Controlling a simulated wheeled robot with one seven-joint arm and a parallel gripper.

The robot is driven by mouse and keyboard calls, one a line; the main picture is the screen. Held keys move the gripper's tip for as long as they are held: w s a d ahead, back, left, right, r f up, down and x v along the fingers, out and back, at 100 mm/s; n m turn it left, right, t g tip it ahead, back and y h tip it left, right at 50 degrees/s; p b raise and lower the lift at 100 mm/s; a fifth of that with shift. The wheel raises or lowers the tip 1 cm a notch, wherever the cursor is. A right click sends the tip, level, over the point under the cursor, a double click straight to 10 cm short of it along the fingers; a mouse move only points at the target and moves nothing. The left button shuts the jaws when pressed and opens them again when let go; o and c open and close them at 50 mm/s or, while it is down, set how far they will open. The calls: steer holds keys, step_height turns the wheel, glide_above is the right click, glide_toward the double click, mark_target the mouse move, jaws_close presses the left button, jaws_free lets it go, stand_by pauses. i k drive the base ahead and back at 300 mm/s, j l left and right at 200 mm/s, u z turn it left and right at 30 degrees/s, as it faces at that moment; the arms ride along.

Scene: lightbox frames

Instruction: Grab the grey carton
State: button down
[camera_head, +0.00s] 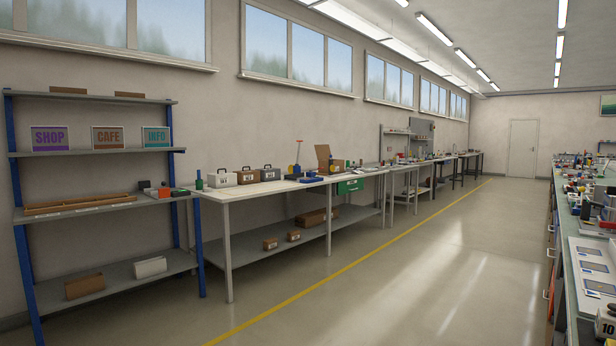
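A pale grey or white carton (150,267) lies on the bottom board of the shelf rack at the left, beside a brown carton (85,286). A light grey-white box with a dark handle (222,180) stands on the left end of the long workbench. I cannot tell for certain which of these is the grey carton. My gripper is not in view.
The blue-post shelf rack (15,240) holds signs and a wooden tray (80,203). The long workbench (285,187) bears several boxes, with brown cartons (312,217) below. A cluttered bench (580,270) runs along the right. The floor (400,280) between is clear.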

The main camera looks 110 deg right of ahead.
mark_target(267, 175)
steer(key=z, duration=3.3)
steer(key=i+l+z, duration=0.1)
steer(key=i+z, duration=0.25)
steer(key=i, duration=3.25)
steer(key=i+l, duration=0.1)
steer(key=i, duration=0.6)
steer(key=i+l+u, duration=0.1)
steer(key=i, duration=0.6)
steer(key=i+l, duration=0.2)
steer(key=i, duration=0.5)
steer(key=i+l+u, duration=0.1)
steer(key=i+u, duration=0.3)
steer(key=i+l+u, duration=0.2)
steer(key=i+u, duration=0.25)
steer(key=i+l+u, duration=0.2)
steer(key=u, duration=0.2)
steer(key=i+l+u, duration=0.25)
steer(key=l+u, duration=0.15)
steer(key=l, duration=0.15)
